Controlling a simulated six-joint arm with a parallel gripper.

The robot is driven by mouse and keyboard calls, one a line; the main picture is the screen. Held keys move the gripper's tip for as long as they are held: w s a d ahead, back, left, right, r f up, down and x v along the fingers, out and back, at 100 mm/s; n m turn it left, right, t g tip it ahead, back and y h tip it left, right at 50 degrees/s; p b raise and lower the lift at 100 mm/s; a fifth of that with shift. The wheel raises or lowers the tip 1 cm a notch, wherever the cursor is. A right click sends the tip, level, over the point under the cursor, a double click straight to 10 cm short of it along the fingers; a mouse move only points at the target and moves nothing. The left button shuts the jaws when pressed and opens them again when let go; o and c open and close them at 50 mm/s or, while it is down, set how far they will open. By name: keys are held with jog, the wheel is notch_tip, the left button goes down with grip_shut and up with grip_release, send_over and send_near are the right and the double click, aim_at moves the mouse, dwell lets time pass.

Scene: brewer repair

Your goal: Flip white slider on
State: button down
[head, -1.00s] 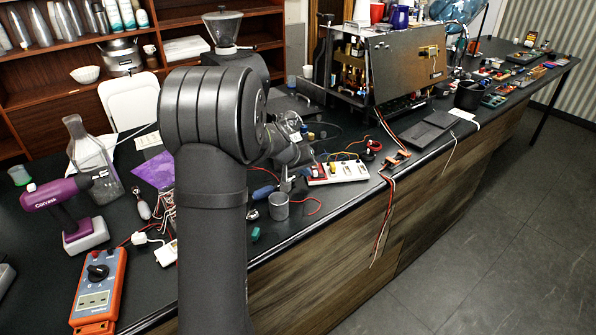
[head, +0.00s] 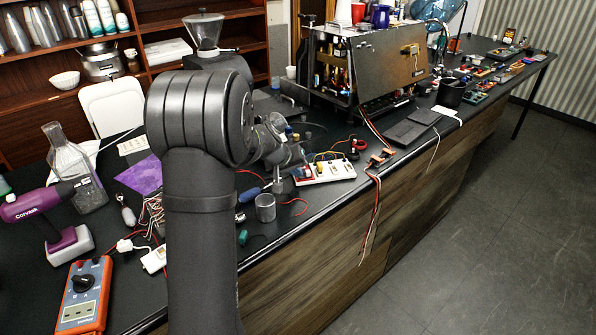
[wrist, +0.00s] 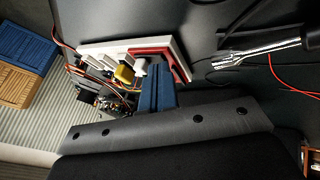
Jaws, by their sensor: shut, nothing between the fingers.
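A white switch board (head: 332,173) lies near the front edge of the dark bench, just beyond my arm in the head view. In the wrist view the white board (wrist: 95,48) has a red strip, a yellow knob (wrist: 124,75) and a small white piece (wrist: 140,66) that looks like the white slider. Its on or off position cannot be told. My gripper (wrist: 157,70) shows there as blue fingers, shut and empty, close to the white piece and the red strip. Whether they touch cannot be told. In the head view my arm partly hides the fingertips.
A metal cup (head: 265,208) and loose red wires lie left of the board. The opened brewer (head: 365,65) stands behind.

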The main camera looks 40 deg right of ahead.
jog(key=a, duration=0.1)
jog(key=w+a, duration=0.1)
jog(key=a, duration=0.1)
jog(key=shift+w+a, duration=0.1)
jog(key=shift+w, duration=0.25)
jog(key=v, duration=1)
jog(key=shift+s+d, duration=0.15)
jog(key=shift+d, duration=0.1)
jog(key=x, duration=0.9)
jog(key=shift+d+f, duration=0.2)
jog(key=shift+f, duration=0.1)
jog(key=shift+w+a, duration=0.35)
jog(key=shift+a, duration=0.2)
jog(key=shift+w+a, duration=0.35)
jog(key=shift+a, duration=0.2)
jog(key=shift+s+a+r, duration=0.1)
jog(key=shift+r, duration=0.2)
jog(key=shift+a+r, duration=0.25)
jog(key=shift+r, duration=0.05)
